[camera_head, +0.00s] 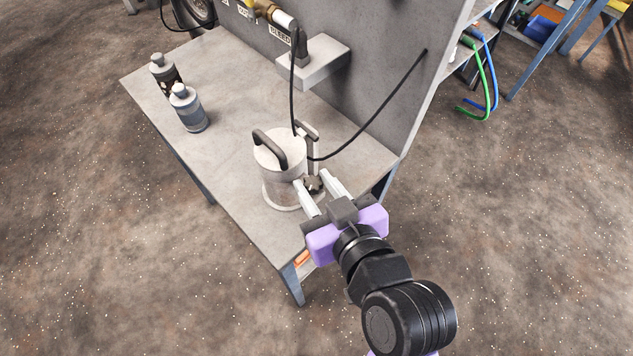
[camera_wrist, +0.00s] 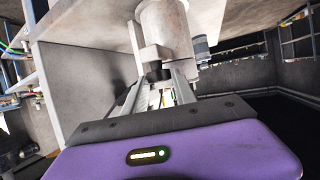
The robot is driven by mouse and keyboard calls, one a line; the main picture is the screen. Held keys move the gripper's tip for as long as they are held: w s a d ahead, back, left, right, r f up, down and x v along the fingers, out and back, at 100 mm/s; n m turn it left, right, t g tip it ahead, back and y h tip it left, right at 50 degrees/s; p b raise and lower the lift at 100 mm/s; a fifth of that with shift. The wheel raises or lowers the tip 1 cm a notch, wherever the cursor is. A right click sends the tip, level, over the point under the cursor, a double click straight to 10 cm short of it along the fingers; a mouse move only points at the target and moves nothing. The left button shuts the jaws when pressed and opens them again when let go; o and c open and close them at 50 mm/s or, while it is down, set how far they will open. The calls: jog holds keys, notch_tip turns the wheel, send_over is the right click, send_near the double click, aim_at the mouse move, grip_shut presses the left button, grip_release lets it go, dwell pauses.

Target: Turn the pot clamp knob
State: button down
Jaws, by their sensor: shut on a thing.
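The pot (camera_head: 280,172) is a pale metal cylinder with a dark lid handle, standing upright on the grey bench. In the wrist view the pot (camera_wrist: 166,30) shows straight ahead of the fingers, tilted in the picture. The dark clamp knob (camera_head: 314,184) sits on the pot's near right side. My gripper (camera_head: 316,185) comes in from the front right, with its two pale fingers shut on the knob. In the wrist view the knob (camera_wrist: 159,75) shows as a dark block at the fingertips; the fingers hide part of it.
The bench (camera_head: 235,92) has free room left of the pot. Two grey bottles (camera_head: 187,108) stand at its far left. A grey panel (camera_head: 370,75) rises behind the pot, with a small box (camera_head: 313,62) on it. A black hose (camera_head: 378,112) runs from the panel to the pot.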

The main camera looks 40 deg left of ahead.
jog(key=shift+s+r+m+t+h+p, duration=0.15)
jog(key=shift+m+t+h+p, duration=0.15)
jog(key=shift+m+p, duration=0.15)
jog(key=m+t+p, duration=0.1)
jog(key=m+t+h+p, duration=0.1)
jog(key=p, duration=0.1)
jog(key=shift+s+a+r+h, duration=0.1)
jog(key=shift+a+h, duration=0.05)
jog(key=shift+h, duration=0.15)
jog(key=m+t+h+p, duration=0.1)
jog(key=m+t+h, duration=0.1)
jog(key=m, duration=0.1)
jog(key=shift+s+a+t, duration=0.1)
jog(key=shift+a+t, duration=0.05)
jog(key=shift+t, duration=0.25)
jog(key=m+t+h, duration=0.1)
jog(key=h, duration=0.1)
jog(key=m+h, duration=0.2)
jog(key=m+t+h, duration=0.1)
jog(key=m, duration=0.1)
jog(key=shift+s+a+t+h, duration=0.15)
jog(key=shift+a+t+h, duration=0.15)
jog(key=shift+a+h, duration=0.1)
jog(key=shift+f+m+h+b, duration=0.25)
jog(key=shift+m+h+b, duration=0.25)
jog(key=shift+m+h, duration=1)
jog(key=c, duration=1)
grip_release()
jog(key=shift+a+r, duration=0.1)
